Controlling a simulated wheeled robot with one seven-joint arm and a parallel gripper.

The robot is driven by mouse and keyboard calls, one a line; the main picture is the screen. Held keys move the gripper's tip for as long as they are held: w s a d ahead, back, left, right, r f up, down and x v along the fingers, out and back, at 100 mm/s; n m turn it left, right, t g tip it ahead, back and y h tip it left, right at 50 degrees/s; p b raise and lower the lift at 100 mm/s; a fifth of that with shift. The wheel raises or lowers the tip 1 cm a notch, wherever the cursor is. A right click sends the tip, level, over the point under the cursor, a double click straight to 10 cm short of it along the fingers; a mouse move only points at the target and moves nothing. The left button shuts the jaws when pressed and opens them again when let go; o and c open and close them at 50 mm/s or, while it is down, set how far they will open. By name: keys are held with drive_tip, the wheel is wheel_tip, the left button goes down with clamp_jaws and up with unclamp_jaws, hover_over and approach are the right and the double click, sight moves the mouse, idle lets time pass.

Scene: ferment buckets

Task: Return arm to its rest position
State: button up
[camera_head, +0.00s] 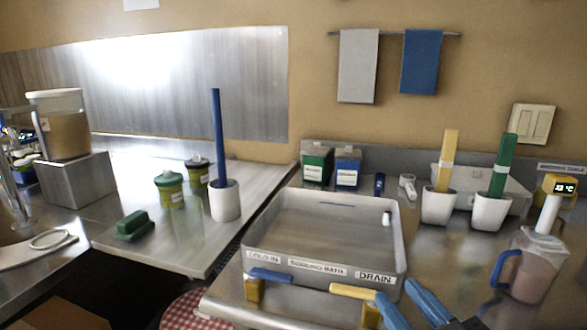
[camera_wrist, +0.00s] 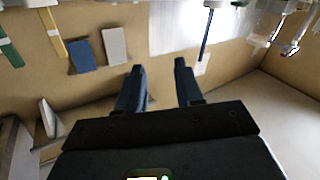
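My gripper (camera_head: 397,290) shows at the bottom right of the head view, its two blue fingers in front of the grey tray's right corner. In the wrist view my gripper (camera_wrist: 158,68) has its two dark blue fingers spread well apart, with nothing between them. The wrist view is turned upside down and looks toward the wall, where the grey towel (camera_wrist: 115,46) and the blue towel (camera_wrist: 86,56) hang. My gripper is apart from the objects behind it.
A labelled grey tray (camera_head: 255,233) sits on the right counter. A pitcher (camera_head: 530,268) stands right of my gripper. A white holder with a blue stick (camera_head: 218,135) and green-lidded jar (camera_head: 170,190) stand left.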

drive_tip(key=s+d+f+m+g+h, duration=0.1)
drive_tip(key=s+d+f+m+h, duration=0.15)
drive_tip(key=s+f, duration=0.45)
drive_tip(key=s+d+f+m+g+h, duration=0.15)
drive_tip(key=s+f+m, duration=0.25)
drive_tip(key=s, duration=0.6)
drive_tip(key=s+d, duration=0.1)
drive_tip(key=s, duration=0.6)
drive_tip(key=s+d, duration=0.2)
drive_tip(key=s, duration=0.6)
drive_tip(key=shift+d+f+n+h, duration=0.2)
drive_tip(key=shift+d+n+h, duration=0.05)
drive_tip(key=shift+n+h, duration=0.15)
drive_tip(key=shift+s, duration=0.1)
